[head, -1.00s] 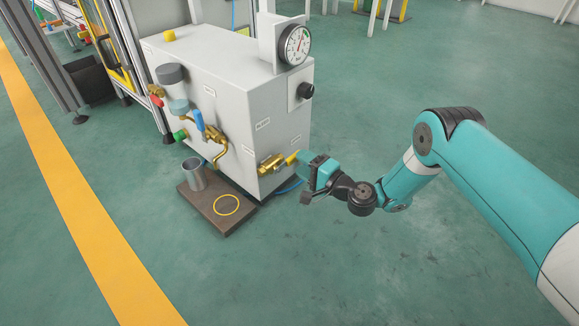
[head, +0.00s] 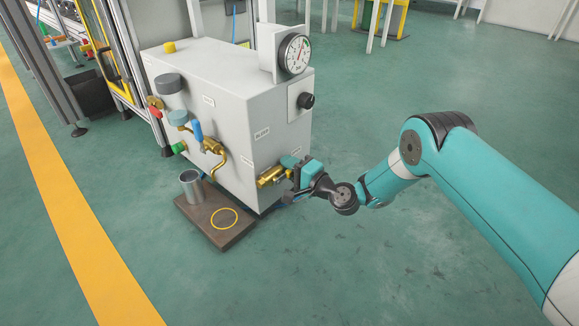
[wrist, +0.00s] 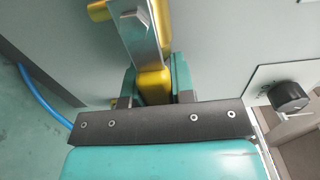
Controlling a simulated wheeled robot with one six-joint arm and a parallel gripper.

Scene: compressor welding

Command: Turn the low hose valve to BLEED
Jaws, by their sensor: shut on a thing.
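The low hose valve (head: 270,178) is a brass body low on the near right face of the grey cabinet (head: 215,110). My gripper (head: 294,166) is at the valve's right end and covers most of its lever in the head view. In the wrist view, the yellow lever (wrist: 153,82) lies between the jaws of my gripper (wrist: 154,92), which are shut on it. Part of the yellow valve body (wrist: 99,11) shows at the top there, beside a shiny metal piece. Small labels sit on the cabinet near the valve; I cannot read them surely.
A dial gauge (head: 295,54) stands on top of the cabinet, above a black knob (head: 305,101). A blue-handled valve (head: 197,131) is on the left face. A metal cup (head: 191,187) stands on a brown board (head: 232,236). A blue hose (wrist: 44,96) runs nearby. The right floor is clear.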

